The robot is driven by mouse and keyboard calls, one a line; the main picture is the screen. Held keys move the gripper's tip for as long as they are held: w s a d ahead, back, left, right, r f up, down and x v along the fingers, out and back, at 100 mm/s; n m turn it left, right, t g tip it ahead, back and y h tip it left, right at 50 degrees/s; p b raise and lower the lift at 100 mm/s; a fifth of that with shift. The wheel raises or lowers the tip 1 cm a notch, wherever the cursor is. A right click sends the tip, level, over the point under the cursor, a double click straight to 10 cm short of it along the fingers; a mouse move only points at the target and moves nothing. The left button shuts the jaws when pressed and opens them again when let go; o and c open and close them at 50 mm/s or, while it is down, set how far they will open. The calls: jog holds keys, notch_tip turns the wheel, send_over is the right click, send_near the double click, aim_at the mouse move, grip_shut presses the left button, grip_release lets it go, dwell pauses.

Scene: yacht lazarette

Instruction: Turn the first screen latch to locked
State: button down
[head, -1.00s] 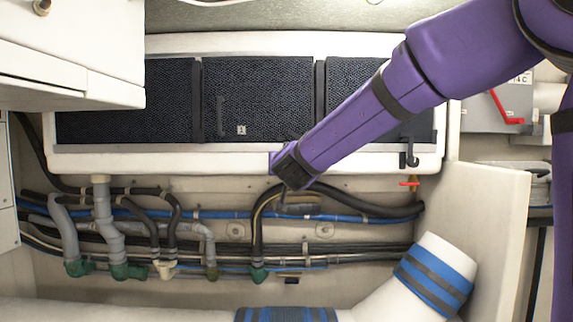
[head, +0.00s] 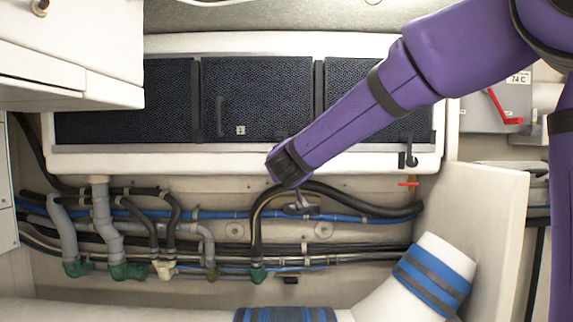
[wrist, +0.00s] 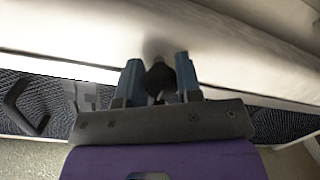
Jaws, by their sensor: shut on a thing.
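The dark mesh screens sit in a white frame; the middle one (head: 258,95) carries a small label "1" and a dark handle. In the wrist view my gripper (wrist: 157,72) has its two blue fingers on either side of a dark knob (wrist: 160,80), most likely the first screen latch, and is shut on it. The knob stands against the white frame (wrist: 90,35). In the head view my arm's end covers the frame's lower edge below the middle screen, so the latch and its angle are hidden. Another black latch (head: 410,155) hangs at the frame's lower right.
Hoses and pipes (head: 350,205) run along the wall just below the frame. A white cabinet (head: 75,55) juts in at upper left. A grey box with a red lever (head: 505,108) is at right. A white pipe with blue bands (head: 435,275) rises at lower right.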

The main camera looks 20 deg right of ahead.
jog(key=shift+r, duration=0.2)
jog(key=c, duration=0.8)
grip_release()
jog(key=shift+f, duration=0.1)
jog(key=v, duration=1)
jog(key=shift+s, duration=0.35)
jog(key=shift+a, duration=0.15)
